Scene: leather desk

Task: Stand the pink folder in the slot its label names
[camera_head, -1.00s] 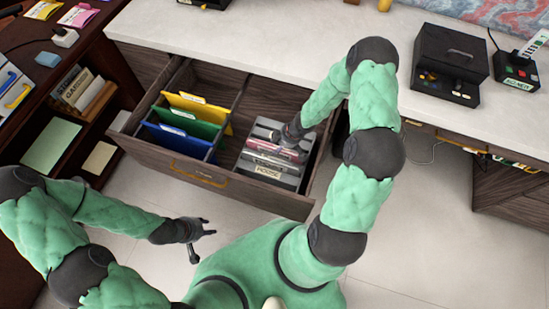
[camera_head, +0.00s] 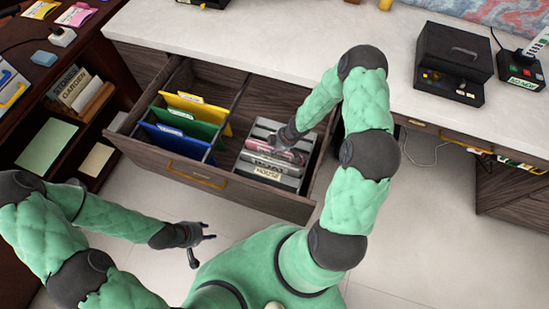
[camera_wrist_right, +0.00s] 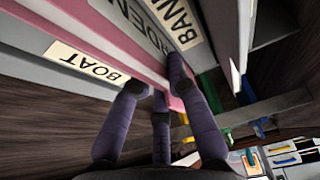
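The pink folder (camera_head: 286,156) is in the grey rack in the right part of the open drawer, lying along the slots. In the right wrist view the pink folder (camera_wrist_right: 120,45) runs between my fingers. My right gripper (camera_head: 283,139) is over the rack, with its fingers (camera_wrist_right: 152,85) on both sides of the pink edge. Labels read BOAT (camera_wrist_right: 88,64) and BANK (camera_wrist_right: 180,20); another is partly hidden. The rack's front label reads HOUSE (camera_head: 267,174). Whether the folder is fully seated is hidden. My left gripper (camera_head: 203,240) is open and empty, outside the drawer front.
Yellow (camera_head: 198,102), green (camera_head: 190,118) and blue (camera_head: 172,138) folders hang in the drawer's left compartment. The white desktop (camera_head: 250,40) is above it. A black box (camera_head: 450,65) stands on the desk at right. A shelf with books (camera_head: 80,90) is at left.

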